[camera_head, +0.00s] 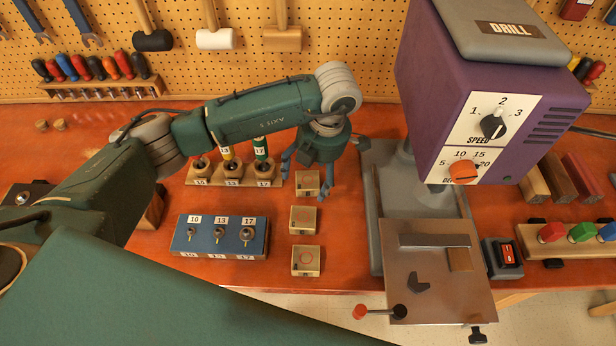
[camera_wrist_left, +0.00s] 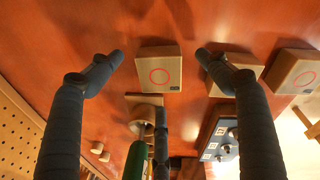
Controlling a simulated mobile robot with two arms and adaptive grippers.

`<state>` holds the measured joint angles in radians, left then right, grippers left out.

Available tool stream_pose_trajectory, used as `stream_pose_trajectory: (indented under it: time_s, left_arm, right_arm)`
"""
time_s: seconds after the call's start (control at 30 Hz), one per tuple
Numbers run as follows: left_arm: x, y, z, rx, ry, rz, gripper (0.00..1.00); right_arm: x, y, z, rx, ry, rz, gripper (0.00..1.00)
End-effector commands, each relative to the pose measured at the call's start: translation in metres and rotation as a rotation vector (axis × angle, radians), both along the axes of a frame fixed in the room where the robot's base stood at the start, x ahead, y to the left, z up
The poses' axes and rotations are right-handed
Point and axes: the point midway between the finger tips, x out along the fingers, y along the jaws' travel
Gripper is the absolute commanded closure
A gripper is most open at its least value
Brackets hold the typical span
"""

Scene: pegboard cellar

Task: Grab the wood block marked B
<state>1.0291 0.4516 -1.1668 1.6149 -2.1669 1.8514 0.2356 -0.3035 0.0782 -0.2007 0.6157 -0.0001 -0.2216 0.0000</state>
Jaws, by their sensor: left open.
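Three square wood blocks stand in a column on the orange bench in the head view: a far block (camera_head: 307,183), a middle block (camera_head: 304,219) and a near block (camera_head: 307,260). Each has a small dark tag, but I cannot read the letters, so I cannot tell which is B. My left gripper (camera_head: 307,177) is open and points down above the far block. In the left wrist view one block (camera_wrist_left: 160,72), with a red circle, shows between the open fingers (camera_wrist_left: 160,55) with nothing gripped. A second is partly behind the right finger. My right gripper is out of view.
A drill press (camera_head: 490,110) stands close to the right of the blocks. A wooden rack (camera_head: 232,178) with tall tools stands left of the gripper. The bench's front edge is just before the near block.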

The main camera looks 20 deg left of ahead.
Motion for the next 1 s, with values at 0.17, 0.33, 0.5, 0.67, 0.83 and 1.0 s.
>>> stream_pose_trajectory:
  time_s: [0.17, 0.33, 0.5, 0.67, 0.83, 1.0]
  left_arm:
    - [0.000, 0.004, -0.017, 0.001, 0.002, 0.000, 0.23]
    - [0.001, 0.004, -0.019, 0.000, -0.001, 0.000, 0.23]
    - [0.001, 0.004, -0.019, -0.001, -0.001, 0.000, 0.43]
    - [0.001, 0.004, -0.019, -0.001, -0.001, 0.000, 0.72]
    - [0.001, 0.004, -0.019, -0.001, -0.001, 0.000, 0.72]
    - [0.002, 0.003, -0.016, -0.001, -0.002, 0.000, 0.72]
  right_arm:
    - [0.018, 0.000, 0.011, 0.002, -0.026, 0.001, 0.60]
    - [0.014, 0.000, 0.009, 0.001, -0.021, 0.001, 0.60]
    - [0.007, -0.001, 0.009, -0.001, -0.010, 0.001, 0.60]
    - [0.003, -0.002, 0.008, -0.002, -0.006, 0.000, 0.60]
    - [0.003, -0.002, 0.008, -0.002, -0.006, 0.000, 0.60]
    - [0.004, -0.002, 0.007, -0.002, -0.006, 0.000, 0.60]
